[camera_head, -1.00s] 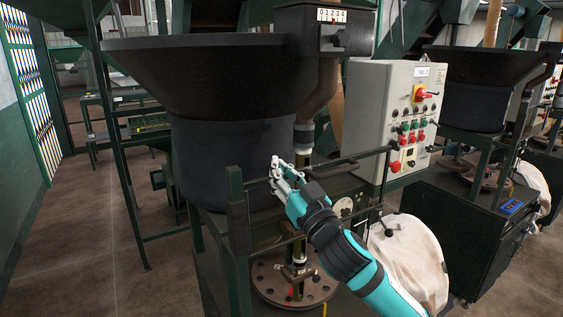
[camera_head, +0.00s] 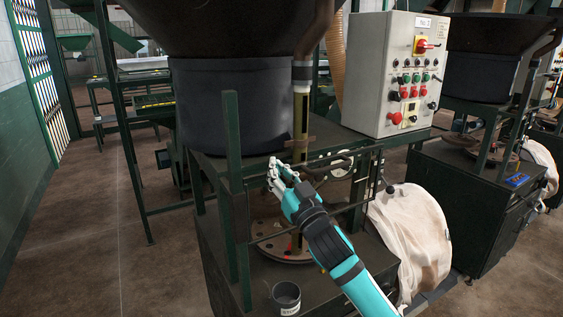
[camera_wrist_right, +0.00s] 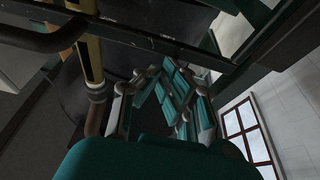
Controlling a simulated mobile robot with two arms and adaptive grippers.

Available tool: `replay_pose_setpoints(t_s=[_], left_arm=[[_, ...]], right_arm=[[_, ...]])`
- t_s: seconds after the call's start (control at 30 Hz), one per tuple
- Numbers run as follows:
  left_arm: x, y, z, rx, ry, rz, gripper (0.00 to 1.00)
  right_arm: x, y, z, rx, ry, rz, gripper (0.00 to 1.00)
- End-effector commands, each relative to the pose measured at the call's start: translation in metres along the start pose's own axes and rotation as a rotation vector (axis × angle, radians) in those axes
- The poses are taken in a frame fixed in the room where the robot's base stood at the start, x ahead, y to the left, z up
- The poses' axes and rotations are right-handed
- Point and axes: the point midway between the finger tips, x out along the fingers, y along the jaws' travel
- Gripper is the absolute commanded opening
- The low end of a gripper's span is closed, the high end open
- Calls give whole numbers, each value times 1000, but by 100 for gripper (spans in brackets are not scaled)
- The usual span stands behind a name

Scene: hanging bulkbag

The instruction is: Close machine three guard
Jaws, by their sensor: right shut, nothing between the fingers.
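The machine guard (camera_head: 365,190) is a dark green frame of thin bars across the front of the near machine, in front of its round disc (camera_head: 270,246). My right gripper (camera_head: 275,168) is shut and empty. Its fingertips overlap the left part of the guard's upper bar in the head view; I cannot tell if they touch it. The right wrist view shows the same gripper (camera_wrist_right: 158,72) with dark bars close above it. My left gripper is not in view.
A grey control box (camera_head: 395,75) with coloured buttons stands behind the guard at right. A dark hopper (camera_head: 235,105) rises behind at left. A grey cup (camera_head: 287,297) sits at the table's front. A white sack (camera_head: 412,235) hangs at right. Floor at left is clear.

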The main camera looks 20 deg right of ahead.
Motion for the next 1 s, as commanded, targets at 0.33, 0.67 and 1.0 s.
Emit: replay_pose_setpoints(t_s=[0.33, 0.67, 1.0], left_arm=[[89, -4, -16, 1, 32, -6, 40], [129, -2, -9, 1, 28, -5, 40], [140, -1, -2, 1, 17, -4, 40]], right_arm=[[-45, 1, 129, 3, -10, 4, 0], [-69, 1, 196, 1, -8, 3, 0], [-76, 0, 216, 1, -6, 2, 0]])
